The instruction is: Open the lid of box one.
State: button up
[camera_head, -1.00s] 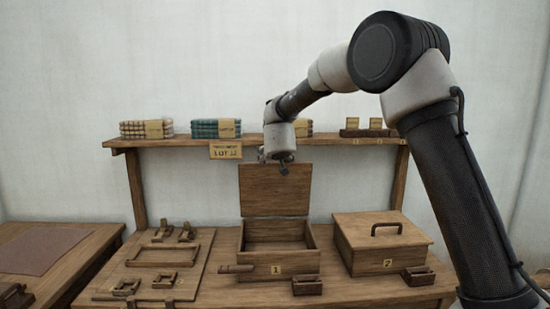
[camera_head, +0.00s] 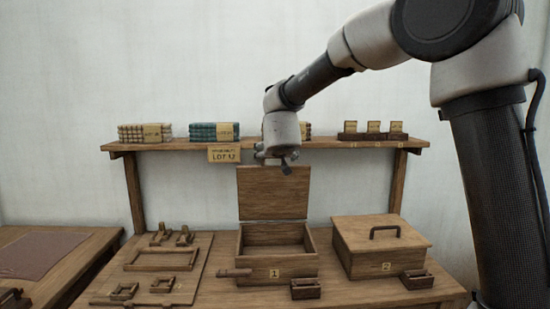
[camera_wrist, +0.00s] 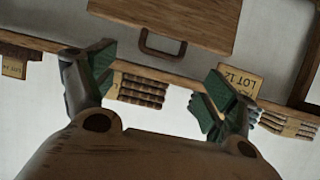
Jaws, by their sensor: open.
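Box one (camera_head: 275,268) is a wooden box with a "1" label in the middle of the table. Its lid (camera_head: 272,195) stands upright at the back edge, and the box is open, with no contents visible. My gripper (camera_head: 276,160) is at the top edge of the lid in the head view, in front of the shelf. In the wrist view my gripper (camera_wrist: 155,92) has its green-padded fingers wide apart with nothing between them. The lid (camera_wrist: 120,12) and its dark handle (camera_wrist: 162,46) show just beyond the fingers, apart from them.
Box two (camera_head: 380,248) stands shut at the right. A board with wooden frames (camera_head: 160,260) lies at the left.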

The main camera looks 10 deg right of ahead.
jog(key=shift+v, duration=0.85)
jog(key=shift+w, duration=0.1)
